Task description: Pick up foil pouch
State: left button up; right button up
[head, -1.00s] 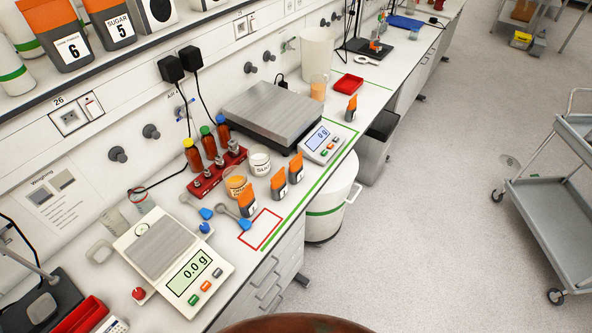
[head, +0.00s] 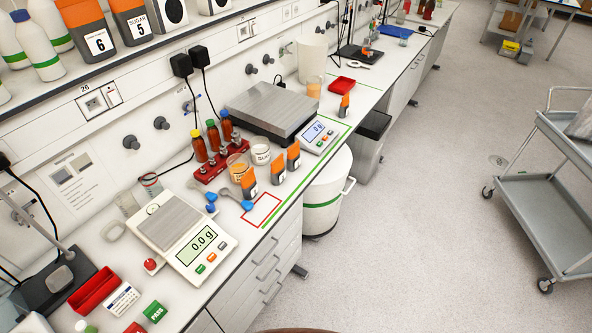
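Several small pouch-like packs with orange tops and dark grey fronts stand on the white bench (head: 225,285) in the head view. One pack (head: 249,183) is by the red outlined square, two more (head: 278,168) (head: 293,156) are just behind it, and another (head: 344,105) stands farther back near the red tray. Larger orange-and-grey packs, one marked 6 (head: 98,42) and one marked 5 (head: 138,27), stand on the upper shelf. I cannot tell which one is the foil pouch. Neither of my grippers is in view.
A small scale (head: 181,232) reading 0.0 g and a larger scale (head: 272,110) stand on the bench. Red rack (head: 222,166) holds brown bottles. A white bin (head: 325,195) stands below. A grey cart (head: 545,200) is at right; the floor between is clear.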

aim_at(294, 158)
jog(key=z, duration=0.75)
jog(key=i, duration=0.8)
jog(key=u, duration=0.45)
